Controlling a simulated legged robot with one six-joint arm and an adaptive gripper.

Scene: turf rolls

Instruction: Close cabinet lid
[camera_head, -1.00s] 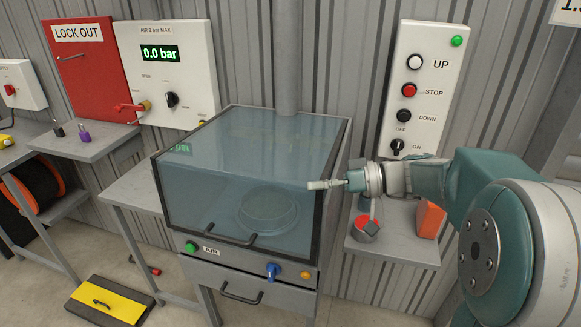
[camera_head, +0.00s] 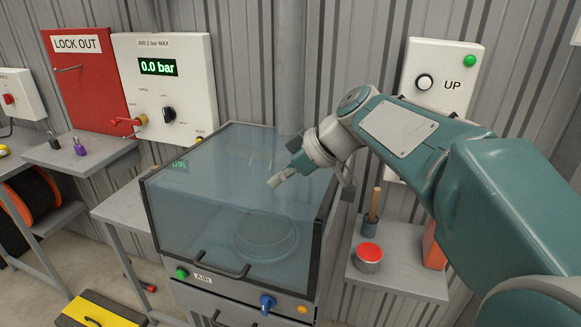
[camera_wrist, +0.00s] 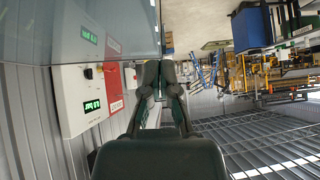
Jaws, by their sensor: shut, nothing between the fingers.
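The cabinet (camera_head: 190,295) stands at the centre of the head view. Its clear, dark-framed lid (camera_head: 205,215) appears down on the grey base, with its bar handle (camera_head: 222,265) at the lower front edge. A round dish shape shows through the glass. My gripper (camera_head: 276,181) is shut and empty. In the head view it appears over the lid's top pane, toward the right side; I cannot tell whether it touches the glass. In the wrist view, my gripper (camera_wrist: 160,66) has its dark fingers together, beside a pale glass pane (camera_wrist: 130,25).
A white air panel (camera_head: 195,105) reading 0.0 bar and a red lockout board (camera_head: 95,85) are on the wall behind. A side shelf (camera_head: 395,275) at right holds a red-topped tin (camera_head: 369,257). A white control panel (camera_head: 440,75) is partly hidden by my arm.

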